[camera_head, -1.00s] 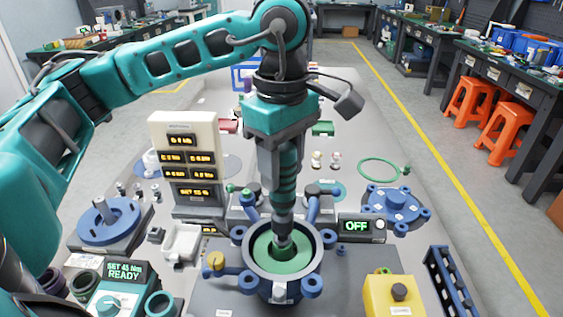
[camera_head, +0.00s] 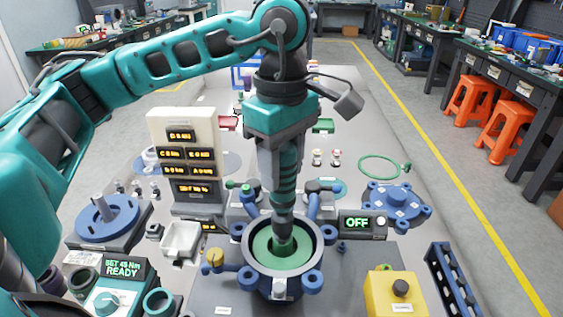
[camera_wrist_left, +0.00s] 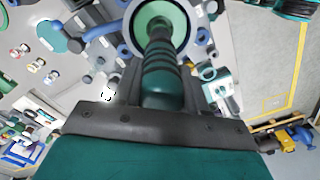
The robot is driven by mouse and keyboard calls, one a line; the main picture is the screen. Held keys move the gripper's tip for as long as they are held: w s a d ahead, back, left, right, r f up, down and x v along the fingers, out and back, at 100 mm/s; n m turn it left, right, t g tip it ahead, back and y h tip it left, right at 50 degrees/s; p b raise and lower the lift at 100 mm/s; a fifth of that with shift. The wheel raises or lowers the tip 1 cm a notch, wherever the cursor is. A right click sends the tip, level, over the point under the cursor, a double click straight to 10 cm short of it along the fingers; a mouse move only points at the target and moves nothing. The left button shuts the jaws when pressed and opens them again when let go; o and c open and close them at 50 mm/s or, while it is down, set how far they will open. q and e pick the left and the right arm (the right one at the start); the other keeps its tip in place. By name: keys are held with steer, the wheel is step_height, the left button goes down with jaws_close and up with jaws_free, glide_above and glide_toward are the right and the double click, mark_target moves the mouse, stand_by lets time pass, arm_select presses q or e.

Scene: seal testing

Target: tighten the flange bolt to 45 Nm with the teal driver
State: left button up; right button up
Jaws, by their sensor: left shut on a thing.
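My left gripper (camera_head: 280,165) is shut on the teal driver (camera_head: 283,190), which has dark ribs and points straight down. The driver's tip reaches into the round blue flange housing (camera_head: 247,276) with a green inside (camera_head: 265,248). Whether the tip touches a bolt there is hidden. In the left wrist view the driver (camera_wrist_left: 160,80) runs from the jaws toward the green-lined ring (camera_wrist_left: 184,22). A controller box at the lower left has a display (camera_head: 123,267) reading "SET 45 Nm READY". My right gripper is not in view.
A white panel (camera_head: 165,125) with amber readouts stands left of the driver. An "OFF" display (camera_head: 357,223) and a blue flange cover (camera_head: 396,203) are to the right. A yellow button box (camera_head: 385,297) and a blue rack (camera_head: 452,285) stand at the front right.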

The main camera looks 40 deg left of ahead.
arm_select(q)
steer(key=shift+f+b, duration=0.45)
steer(key=shift+f, duration=0.05)
stand_by(0.4)
steer(key=shift+f+b, duration=0.15)
steer(key=shift+b, duration=0.2)
stand_by(0.9)
steer(key=shift+r+p, duration=1.7)
steer(key=shift+r, duration=0.85)
